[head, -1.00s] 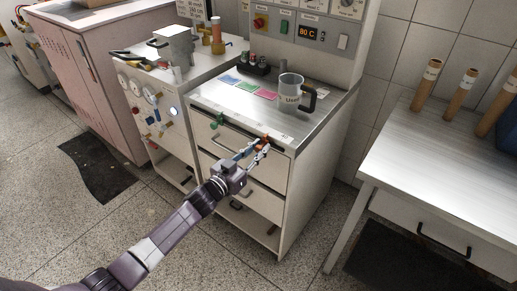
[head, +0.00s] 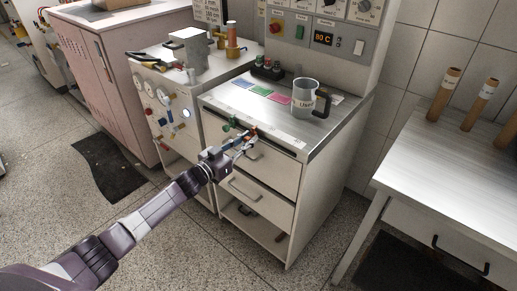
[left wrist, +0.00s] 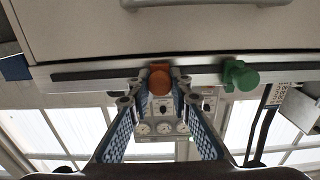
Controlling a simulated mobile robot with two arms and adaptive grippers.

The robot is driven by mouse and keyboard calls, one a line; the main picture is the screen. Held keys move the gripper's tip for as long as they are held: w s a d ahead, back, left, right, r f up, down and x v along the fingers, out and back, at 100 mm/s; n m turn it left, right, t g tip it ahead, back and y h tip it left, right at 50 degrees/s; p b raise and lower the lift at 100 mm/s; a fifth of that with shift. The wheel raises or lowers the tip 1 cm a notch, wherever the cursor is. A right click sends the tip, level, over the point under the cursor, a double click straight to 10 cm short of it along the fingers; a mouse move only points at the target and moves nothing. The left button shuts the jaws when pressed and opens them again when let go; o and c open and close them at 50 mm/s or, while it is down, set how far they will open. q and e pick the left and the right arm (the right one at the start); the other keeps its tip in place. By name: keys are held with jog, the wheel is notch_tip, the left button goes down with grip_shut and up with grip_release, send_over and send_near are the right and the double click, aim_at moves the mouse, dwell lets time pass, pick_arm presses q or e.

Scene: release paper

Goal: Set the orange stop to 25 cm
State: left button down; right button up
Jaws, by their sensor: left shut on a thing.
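The orange stop (left wrist: 160,82) sits on the dark rail (left wrist: 95,74) along the cabinet front. It is between the fingertips of my left gripper (left wrist: 161,87), which is shut on it. In the head view my left gripper (head: 247,140) reaches the rail just under the worktop edge, and the orange stop is mostly hidden by the fingers. The green stop (head: 230,123) is on the same rail, a short gap to the left; in the left wrist view the green stop (left wrist: 240,75) shows to the right. No scale marks are readable. My right gripper is out of view.
A clear jug (head: 305,98) with a black handle stands on the worktop, near coloured cards (head: 260,91). Drawers with handles (head: 243,190) lie below the rail. A side table (head: 440,160) with brown tubes stands at right.

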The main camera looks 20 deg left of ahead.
pick_arm(q)
jog(key=shift+a, duration=0.15)
jog(key=c, duration=1.8)
grip_release()
jog(key=v, duration=1.2)
